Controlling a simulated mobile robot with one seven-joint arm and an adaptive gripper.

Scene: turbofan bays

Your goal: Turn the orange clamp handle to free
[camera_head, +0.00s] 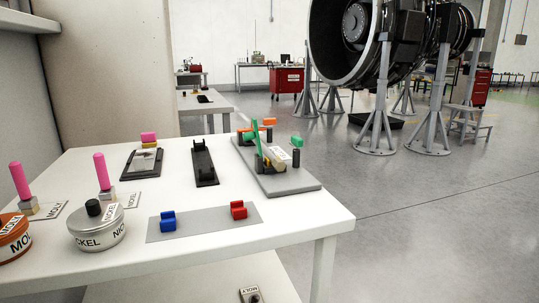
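A grey fixture plate (292,185) lies at the right end of the white table. It bears black posts, a tan cylindrical piece (273,158) and coloured parts. A small orange piece (269,121) shows at the fixture's far side, with more orange low behind the posts at left. I cannot tell for sure which orange part is the clamp handle, or its exact angle. A green bar (256,138) stands tilted in front and partly hides the orange. A green knob (297,141) tops the right post. My gripper is not in view.
The white table (185,262) also holds a black cradle (205,163), a dark tray (141,162), a grey plate (203,220) with blue and red blocks, a NICKEL tin (97,232), an orange tin (13,240) and pink-handled brushes. Open floor lies to the right, before the engine stands.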

